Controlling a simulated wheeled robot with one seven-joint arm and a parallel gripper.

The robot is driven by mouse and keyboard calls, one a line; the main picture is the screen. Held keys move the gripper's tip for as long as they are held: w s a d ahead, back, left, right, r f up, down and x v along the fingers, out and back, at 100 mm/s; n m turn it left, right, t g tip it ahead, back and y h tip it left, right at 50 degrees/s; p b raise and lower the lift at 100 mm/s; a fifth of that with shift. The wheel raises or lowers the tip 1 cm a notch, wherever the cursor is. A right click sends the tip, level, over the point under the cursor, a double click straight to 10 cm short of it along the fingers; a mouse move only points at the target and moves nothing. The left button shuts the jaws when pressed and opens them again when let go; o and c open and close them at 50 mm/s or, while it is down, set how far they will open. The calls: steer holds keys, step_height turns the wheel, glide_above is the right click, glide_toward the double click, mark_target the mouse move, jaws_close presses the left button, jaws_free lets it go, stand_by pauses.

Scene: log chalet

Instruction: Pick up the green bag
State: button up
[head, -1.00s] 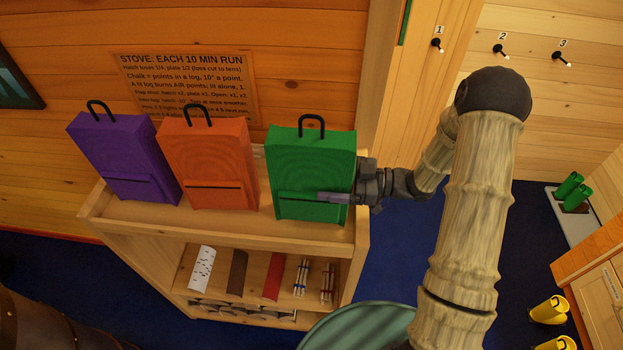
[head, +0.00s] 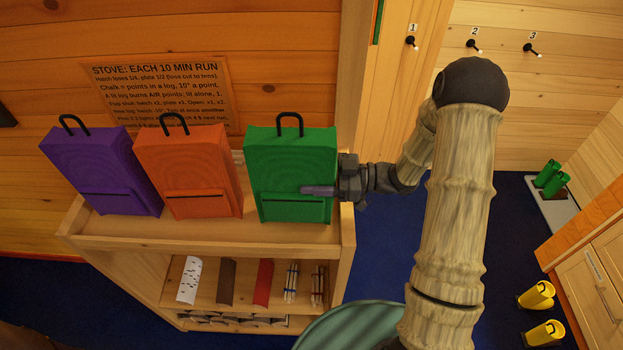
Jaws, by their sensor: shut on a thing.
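The green bag (head: 291,165) stands upright on the right end of the wooden shelf top (head: 200,235), with a black loop handle on top. My gripper (head: 322,191) reaches it from the right side. One finger lies across the bag's front above the pocket; the other finger is hidden behind the bag. The gripper is shut on the green bag. The bag's base looks level with the shelf top; I cannot tell whether it touches.
An orange bag (head: 188,170) and a purple bag (head: 102,170) stand left of the green one. Below, a shelf holds small items such as a red piece (head: 263,284). Numbered wall hooks (head: 472,45), green boots (head: 549,177) and yellow boots (head: 541,313) are at right.

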mark_target(314, 150)
step_height(314, 150, up, 9)
steer(key=shift+b, duration=0.95)
steer(key=shift+f, duration=0.15)
stand_by(0.7)
